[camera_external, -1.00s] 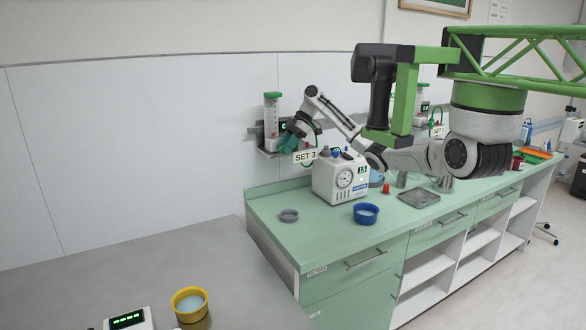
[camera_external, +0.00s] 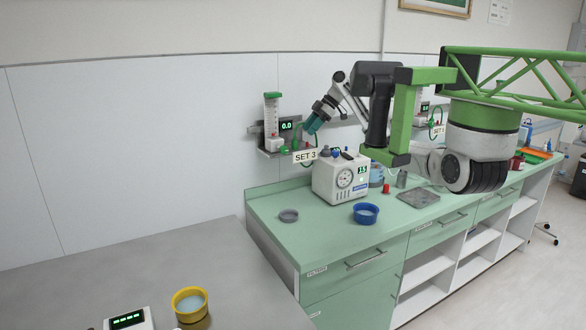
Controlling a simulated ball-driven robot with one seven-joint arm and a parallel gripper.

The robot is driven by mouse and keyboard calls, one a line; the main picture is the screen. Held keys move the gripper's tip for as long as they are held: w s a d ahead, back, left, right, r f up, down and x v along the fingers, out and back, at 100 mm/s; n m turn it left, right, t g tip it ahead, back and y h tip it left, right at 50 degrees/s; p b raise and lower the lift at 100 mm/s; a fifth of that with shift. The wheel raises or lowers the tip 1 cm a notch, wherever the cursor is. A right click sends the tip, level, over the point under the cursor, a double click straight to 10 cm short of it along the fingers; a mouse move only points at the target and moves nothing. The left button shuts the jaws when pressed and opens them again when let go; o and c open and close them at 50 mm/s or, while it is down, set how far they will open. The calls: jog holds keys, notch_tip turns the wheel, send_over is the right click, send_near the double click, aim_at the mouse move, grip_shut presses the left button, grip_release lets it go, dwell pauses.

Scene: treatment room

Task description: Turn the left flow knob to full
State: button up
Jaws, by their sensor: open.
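The left flow meter (camera_external: 271,112), a clear tube with a green top, stands on a grey wall shelf (camera_external: 267,153) at the SET 3 sign (camera_external: 304,156). The dark display (camera_external: 286,126) beside it reads 0.0 in green. A small green part (camera_external: 285,143) shows under the display; it is too small to tell whether it is the knob or how it is turned. My gripper (camera_external: 310,125), with teal fingers, is just right of the display and apart from the meter. It is empty, with its tips pointing down and left.
A white pump unit (camera_external: 341,179) with a round dial stands on the green counter below. Another flow meter (camera_external: 424,114) with a SET sign is further right, partly behind my arm.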

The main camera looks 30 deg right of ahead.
jog(key=w+d+f+m+t+h+b, duration=0.1)
jog(key=d+m+t+h, duration=0.1)
jog(key=d, duration=0.6)
jog(key=w+d+f+m+t+h+b, duration=0.1)
jog(key=d+m+t+h, duration=0.1)
jog(key=d, duration=0.6)
jog(key=shift+f+t+h, duration=0.25)
jog(key=shift+t+h, duration=0.25)
jog(key=shift+h, duration=0.4)
